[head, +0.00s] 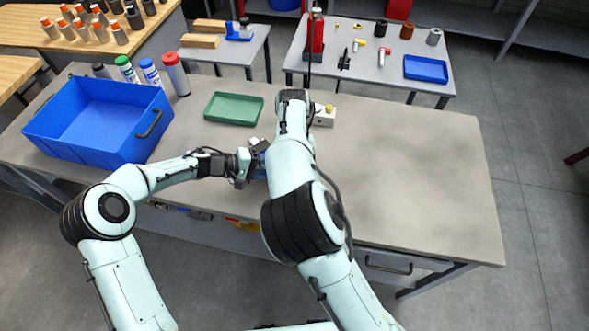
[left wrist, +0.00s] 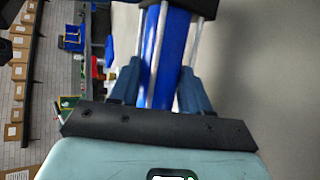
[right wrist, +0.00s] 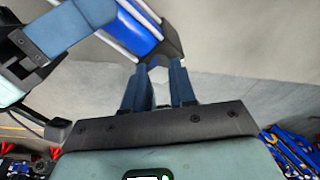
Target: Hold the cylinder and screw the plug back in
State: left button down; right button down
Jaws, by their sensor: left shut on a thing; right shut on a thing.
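The cylinder (left wrist: 167,60) is a blue tube with silver tie rods and a black end block (right wrist: 172,45). In the left wrist view it lies between the fingers of my left gripper (left wrist: 160,80), which is shut on it. In the right wrist view my right gripper (right wrist: 157,80) is shut on the pale plug (right wrist: 157,72), right at the black end block. I cannot tell how deep the plug sits in its port. In the head view my right arm hides most of the cylinder and the right gripper; a bit of blue (head: 261,172) shows beside it.
On the workbench (head: 420,190) stand a blue bin (head: 75,140), a green tray (head: 233,108), several bottles (head: 176,75) and a pale block with a yellow knob (head: 325,116). The right half of the bench is clear. A table behind holds a blue tray (head: 426,69) and small parts.

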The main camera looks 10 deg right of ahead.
jog(key=shift+d+m, duration=0.2)
jog(key=shift+m, duration=0.6)
jog(key=shift+w+a+r, duration=0.1)
jog(key=shift+a+r, duration=0.05)
jog(key=shift+r, duration=0.05)
jog(key=c, duration=0.9)
grip_release()
jog(key=shift+r, duration=2.35)
jog(key=shift+c, duration=0.2)
